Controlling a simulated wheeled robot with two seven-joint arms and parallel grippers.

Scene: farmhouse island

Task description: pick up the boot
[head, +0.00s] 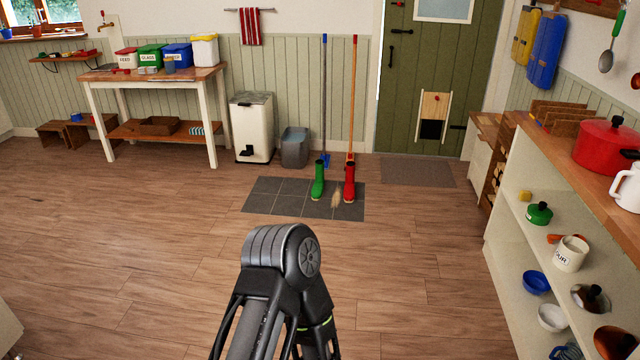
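Two boots stand upright on the dark grey tiled patch (289,205) on the floor. The green boot (318,182) is on the left and the red boot (350,184) is to its right. A part of my own arm rises at the bottom middle, well in front of the boots and apart from them. Neither of my grippers can be made out in the head view.
Two long-handled tools, blue (324,95) and orange (353,95), lean on the wall behind the boots. A grey bin (294,150) and a white pedal bin (252,130) stand left. A shelf unit (505,220) lines the right. Floor before the tiles is clear.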

